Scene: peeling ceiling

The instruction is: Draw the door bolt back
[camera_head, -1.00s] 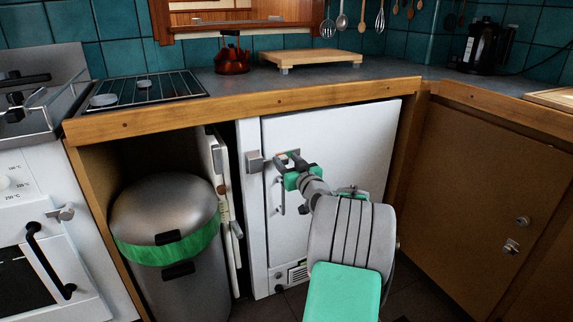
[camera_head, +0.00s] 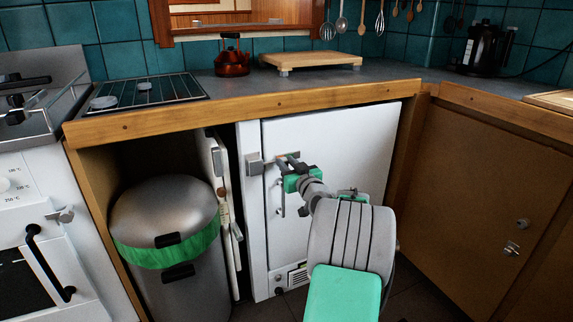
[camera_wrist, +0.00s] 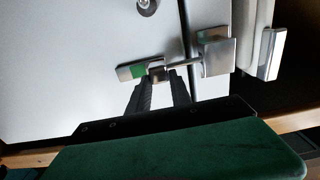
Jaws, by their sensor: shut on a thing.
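The white door (camera_head: 345,150) under the counter carries a small metal bolt with its mount (camera_wrist: 131,71) on the door face. In the wrist view, the bolt's thin rod (camera_wrist: 183,63) spans the dark door gap to the blocky metal keeper (camera_wrist: 216,52) on the frame. The keeper also shows in the head view (camera_head: 255,163), left of my gripper. My gripper (camera_head: 283,161) is at the bolt, and its dark fingers (camera_wrist: 162,80) are closed on the bolt's knob, which they mostly hide. A patch of green shows on the mount.
A steel bin (camera_head: 165,235) with a green band stands in the open bay at left. A narrow white open door edge (camera_head: 222,200) stands beside the keeper. The wooden counter edge (camera_head: 250,105) runs above, and a brown cabinet (camera_head: 470,190) is at right.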

